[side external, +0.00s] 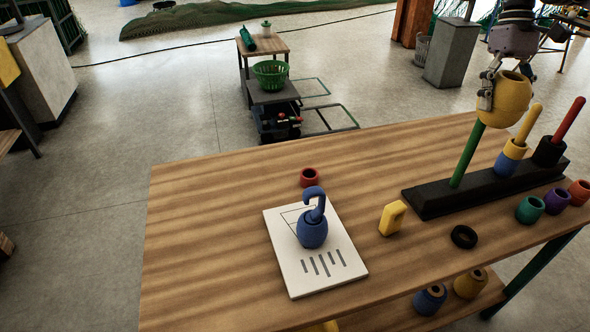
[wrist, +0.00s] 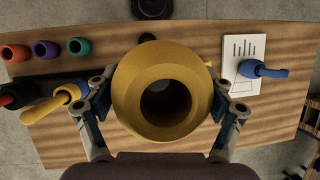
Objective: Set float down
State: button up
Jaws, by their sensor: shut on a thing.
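My gripper (side external: 505,88) is shut on a large yellow float (side external: 507,104) and holds it above the table at the upper right. In the wrist view the yellow float (wrist: 163,120) sits between the fingers, its dark hole facing the camera. A black stand (side external: 425,203) carries a green peg (side external: 468,155), a yellow peg (side external: 529,122) and a red peg (side external: 569,119). The green peg's top meets the float's underside in the side view. I cannot tell whether it enters the hole; no green shows inside it in the wrist view.
Yellow and blue rings (side external: 515,149) are on the yellow peg, a black ring (side external: 548,152) on the red one. Teal (side external: 530,209), purple and orange rings line the right edge. A blue hooked piece (side external: 312,233) stands on a white sheet (side external: 331,284). The table's left is clear.

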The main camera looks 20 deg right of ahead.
jog(key=w+a+f+m+t+y, duration=0.1)
jog(key=w+a+f+m, duration=0.35)
jog(key=a, duration=0.45)
jog(key=w+a+f+m+t+y, duration=0.1)
jog(key=w+a+f+m, duration=0.35)
jog(key=a, duration=0.55)
jog(key=w+a+f+m+t+y, duration=0.1)
jog(key=w+a+f+m+t, duration=0.1)
jog(key=w+a+f+m, duration=0.5)
jog(key=s+a+f+m, duration=0.1)
jog(key=s+a+f, duration=0.2)
jog(key=a, duration=0.8)
jog(key=s+a+f+m+t, duration=0.1)
jog(key=s+a+f, duration=0.2)
jog(key=a, duration=0.8)
jog(key=s+a+f+m+t, duration=0.1)
jog(key=s+a+f, duration=0.3)
jog(key=a, duration=0.8)
jog(key=shift+s+a, duration=0.1)
jog(key=shift+s, duration=0.65)
jog(key=shift+s+a+f, duration=0.1)
jog(key=shift+a+f, duration=0.25)
jog(key=shift+f, duration=1.95)
